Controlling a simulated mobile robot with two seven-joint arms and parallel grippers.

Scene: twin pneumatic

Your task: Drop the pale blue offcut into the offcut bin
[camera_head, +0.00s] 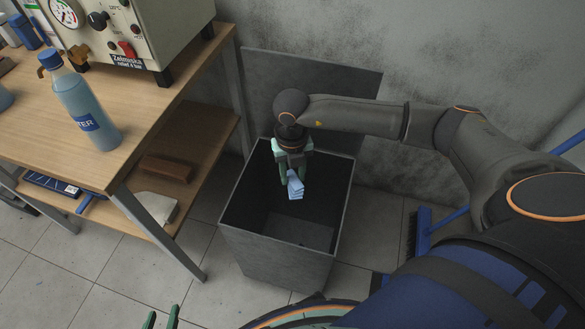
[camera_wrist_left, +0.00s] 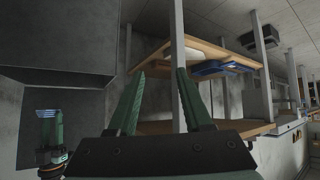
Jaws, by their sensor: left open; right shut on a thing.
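The pale blue offcut (camera_head: 295,187) is held in my right gripper (camera_head: 292,176), which points down with its green fingers shut on it. In the head view both show within the open mouth of the dark grey offcut bin (camera_head: 272,262), near its middle. I cannot tell exactly how high the offcut is against the rim. In the left wrist view the offcut (camera_wrist_left: 46,112) and my right gripper (camera_wrist_left: 47,126) show at the left. My left gripper (camera_head: 161,319) is at the bottom edge of the head view, apart from the bin. Its green fingers (camera_wrist_left: 157,78) are open and empty.
A wooden workbench (camera_head: 165,100) stands left of the bin, with a water bottle (camera_head: 82,105) and a gauge unit (camera_head: 130,35) on it. Its lower shelf holds a brown block (camera_head: 167,168). A blue-handled broom (camera_head: 424,230) is right of the bin. A wall is behind.

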